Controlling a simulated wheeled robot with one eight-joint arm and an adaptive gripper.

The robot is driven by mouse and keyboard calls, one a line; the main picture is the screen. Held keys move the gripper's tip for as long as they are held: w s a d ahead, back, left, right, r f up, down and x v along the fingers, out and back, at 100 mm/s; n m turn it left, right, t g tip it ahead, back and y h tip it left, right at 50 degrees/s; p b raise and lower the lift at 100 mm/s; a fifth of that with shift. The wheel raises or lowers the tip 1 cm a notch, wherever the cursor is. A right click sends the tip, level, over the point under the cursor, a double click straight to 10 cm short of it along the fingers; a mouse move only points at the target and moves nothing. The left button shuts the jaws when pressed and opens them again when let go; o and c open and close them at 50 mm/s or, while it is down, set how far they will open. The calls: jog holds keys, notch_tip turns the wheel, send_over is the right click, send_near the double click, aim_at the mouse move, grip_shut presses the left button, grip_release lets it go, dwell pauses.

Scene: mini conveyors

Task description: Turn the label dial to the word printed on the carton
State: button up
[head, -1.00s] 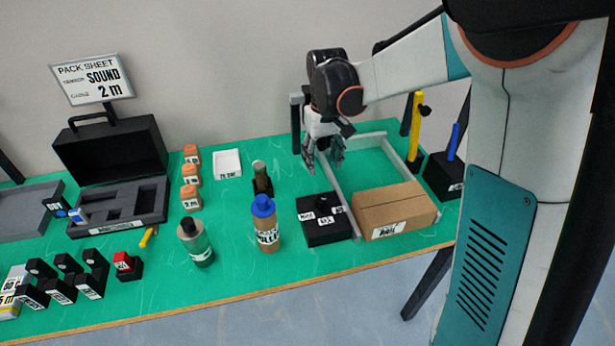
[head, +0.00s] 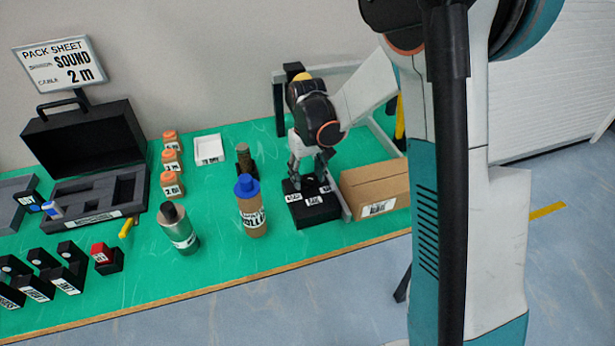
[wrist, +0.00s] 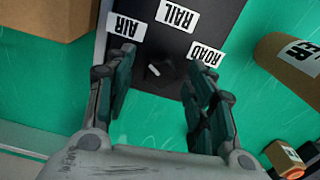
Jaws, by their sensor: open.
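The label dial is a black box (head: 312,211) with three white labels, beside the carton in the head view. In the wrist view the box (wrist: 205,12) shows AIR, RAIL and ROAD upside down around a dark knob (wrist: 162,67) with a small white mark. The mark lies toward the knob's left side; which word it indicates I cannot tell. My gripper (wrist: 162,60) is open, its fingers on either side of the knob; contact is unclear. In the head view my gripper (head: 306,180) is low over the box. The brown carton (head: 375,184) has a white label, unreadable here.
A blue-capped bottle (head: 251,210), a dark olive cylinder (head: 244,158) and a green bottle (head: 180,232) stand left of the dial box. A grey rail runs between box and carton. Green table is free in front of the box.

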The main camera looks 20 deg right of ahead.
jog(key=shift+f, duration=0.1)
jog(key=c, duration=1.1)
jog(key=shift+o, duration=0.2)
jog(key=shift+m, duration=0.3)
jog(key=m, duration=1.1)
